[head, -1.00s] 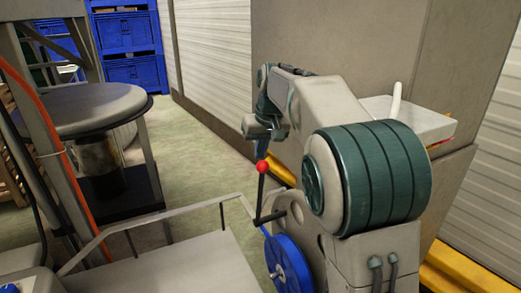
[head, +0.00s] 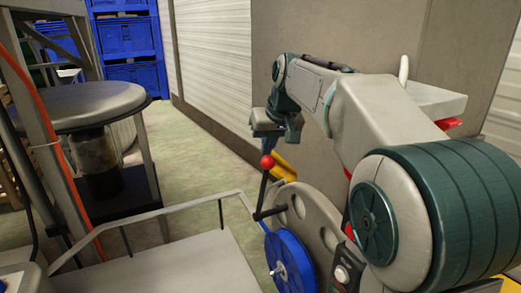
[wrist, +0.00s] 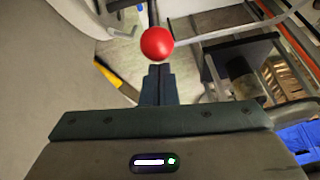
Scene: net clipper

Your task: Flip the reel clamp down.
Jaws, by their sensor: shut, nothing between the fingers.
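The reel clamp is a dark lever with a red ball knob (head: 267,162). Its rod stands nearly upright beside the blue reel (head: 289,265), with its lower end bent over near the reel's top. My gripper (head: 268,150) is at the knob, pointing down, just above or behind it. In the wrist view the red knob (wrist: 157,43) is right beyond the tips of my gripper (wrist: 158,70), whose fingers are together with nothing between them. I cannot tell whether the fingertips touch the knob.
A pale machine frame with a bent metal rail (head: 160,222) lies left of the reel. A round table (head: 85,107) stands farther left. Blue crates (head: 128,45) are at the back. A wall is close behind my arm, and open floor (head: 195,150) lies between.

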